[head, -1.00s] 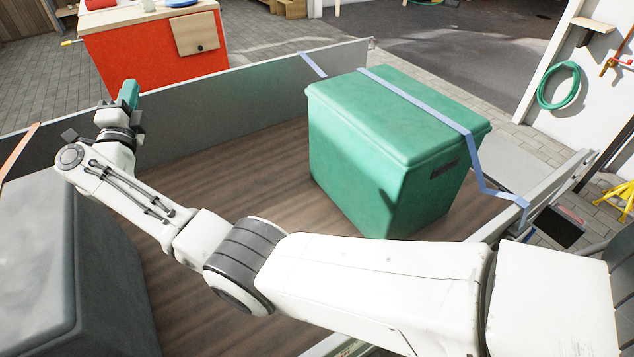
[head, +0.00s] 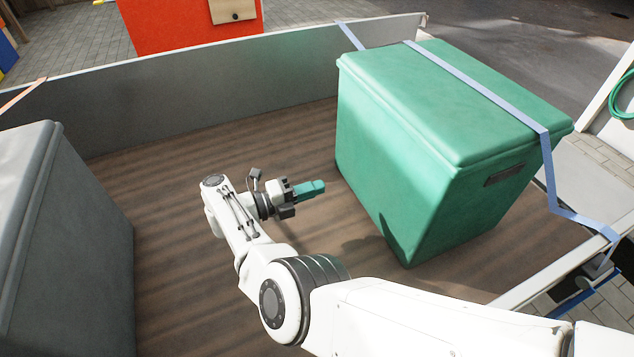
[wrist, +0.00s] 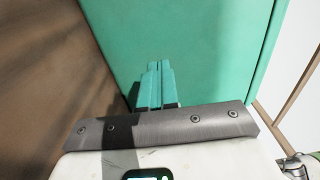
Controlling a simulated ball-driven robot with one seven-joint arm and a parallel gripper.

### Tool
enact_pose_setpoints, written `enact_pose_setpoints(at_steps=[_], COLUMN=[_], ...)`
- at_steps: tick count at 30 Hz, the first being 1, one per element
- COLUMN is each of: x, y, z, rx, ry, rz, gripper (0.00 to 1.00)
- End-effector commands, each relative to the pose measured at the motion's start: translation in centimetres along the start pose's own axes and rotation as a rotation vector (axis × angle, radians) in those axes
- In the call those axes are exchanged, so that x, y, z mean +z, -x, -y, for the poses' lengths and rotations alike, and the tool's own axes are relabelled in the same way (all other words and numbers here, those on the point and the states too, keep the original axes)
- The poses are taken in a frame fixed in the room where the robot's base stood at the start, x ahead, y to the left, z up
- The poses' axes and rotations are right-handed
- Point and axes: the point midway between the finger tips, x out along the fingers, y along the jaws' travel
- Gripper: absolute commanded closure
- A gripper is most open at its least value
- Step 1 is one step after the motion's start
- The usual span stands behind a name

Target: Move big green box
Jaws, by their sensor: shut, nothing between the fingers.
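The big green box (head: 430,140) stands on the wooden floor of a trailer bed, right of centre in the head view. A blue strap runs over its lid, and a dark handle slot shows on its right-hand side. My gripper (head: 322,186) is to the left of the box, low over the bed, with its teal fingers pointing at the box's left side. In the wrist view the fingers (wrist: 158,72) are together and empty, with the green box wall (wrist: 210,45) filling the area ahead. I cannot tell whether the fingertips touch the wall.
A grey box (head: 75,230) stands at the left of the bed. A grey side wall (head: 220,95) closes the far edge. The blue strap (head: 490,90) runs down to the right-hand rail. Bare wooden floor (head: 180,180) lies between the two boxes.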

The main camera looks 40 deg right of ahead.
Motion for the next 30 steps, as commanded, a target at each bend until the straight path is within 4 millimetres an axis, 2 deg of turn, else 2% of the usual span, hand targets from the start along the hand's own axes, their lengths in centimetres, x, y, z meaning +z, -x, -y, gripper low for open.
enact_pose_setpoints(at_steps=[1,9,15,21,30], x=[-0.1,-0.1,0.0,0.0,0.1], y=[-1.2,-6.5,-9.5,-10.9,-11.1], z=[0.4,0.2,0.1,0.0,0.0], rx=[-0.002,-0.001,0.0,0.0,0.0], ry=[0.001,0.001,0.0,0.001,0.0], rz=[-0.004,-0.003,-0.002,0.001,0.001], gripper=[1.0,1.0,1.0,1.0,1.0])
